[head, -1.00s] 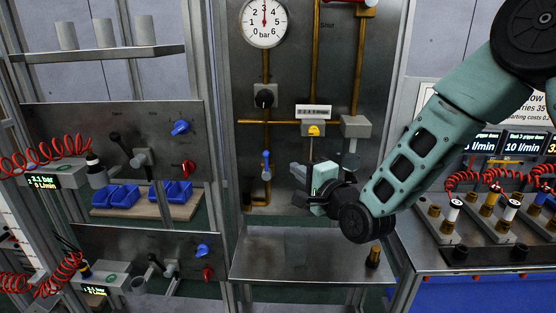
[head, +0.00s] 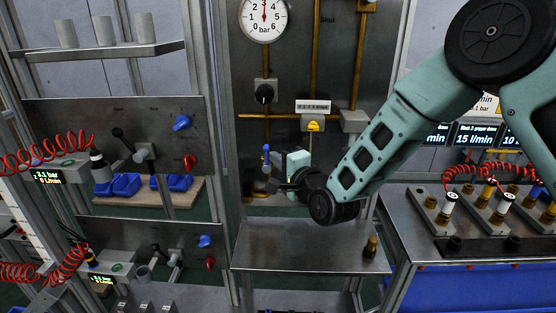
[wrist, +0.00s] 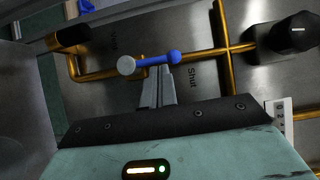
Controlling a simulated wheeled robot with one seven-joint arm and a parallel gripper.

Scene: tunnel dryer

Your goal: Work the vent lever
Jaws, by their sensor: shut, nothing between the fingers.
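A small valve with a blue lever (head: 266,156) sits on the brass pipe at the lower left of the metal panel. In the wrist view the blue lever (wrist: 158,59) lies along the pipe, with a round grey end at its left. The word "Shut" is printed on the panel beside the pipe.
A black knob (head: 264,94) is on the same pipe above, and a yellow valve (head: 313,126) is to the right. A pressure gauge (head: 264,16) reads about 3 bar. A metal shelf (head: 300,248) juts out below, mostly bare, with a small dark brass fitting (head: 371,247).

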